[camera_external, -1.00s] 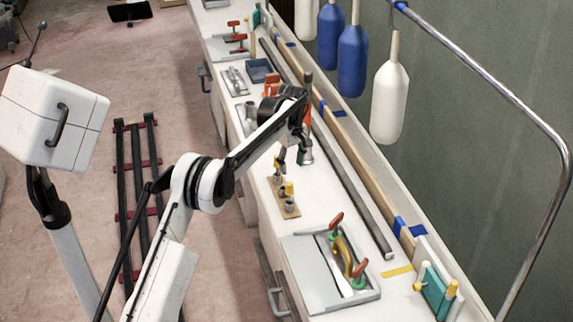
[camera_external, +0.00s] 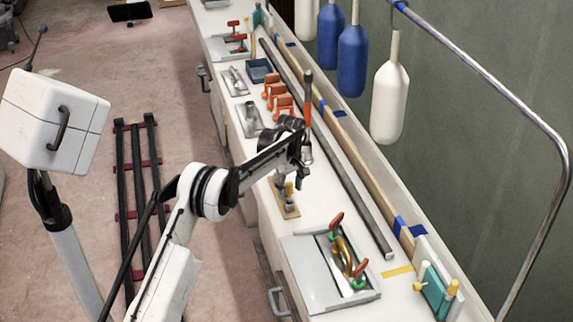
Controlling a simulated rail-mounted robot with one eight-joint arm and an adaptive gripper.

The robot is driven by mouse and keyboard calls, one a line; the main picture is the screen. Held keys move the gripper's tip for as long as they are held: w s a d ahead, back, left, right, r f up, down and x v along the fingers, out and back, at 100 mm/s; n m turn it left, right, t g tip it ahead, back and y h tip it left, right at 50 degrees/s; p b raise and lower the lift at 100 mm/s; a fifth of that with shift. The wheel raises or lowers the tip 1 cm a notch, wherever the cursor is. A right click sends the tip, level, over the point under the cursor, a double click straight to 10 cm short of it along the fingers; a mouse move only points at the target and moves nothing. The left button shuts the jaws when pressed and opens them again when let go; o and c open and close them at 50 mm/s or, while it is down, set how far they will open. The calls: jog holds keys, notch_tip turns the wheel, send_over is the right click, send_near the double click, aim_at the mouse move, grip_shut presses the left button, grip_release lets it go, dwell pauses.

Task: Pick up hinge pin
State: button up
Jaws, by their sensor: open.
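A small tan board (camera_external: 290,212) lies on the white bench and carries small grey fittings and a yellow-topped piece (camera_external: 289,188). This piece may be the hinge pin, but it is too small and too covered to be sure. My gripper (camera_external: 289,176) is open and points down just above the board, close to the yellow-topped piece. My wrist and gripper partly cover the fittings. I cannot tell whether the fingers touch anything.
A grey tray (camera_external: 298,268) with red- and green-handled tools lies in front. Orange clamps (camera_external: 273,88) and a blue bin (camera_external: 259,69) are behind. An upright orange-and-grey tool (camera_external: 308,100) stands close beside my wrist. A long dark bar (camera_external: 352,203) runs along the right.

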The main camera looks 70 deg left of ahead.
jog(key=shift+c, duration=0.2)
grip_shut()
jog(key=shift+r, duration=0.2)
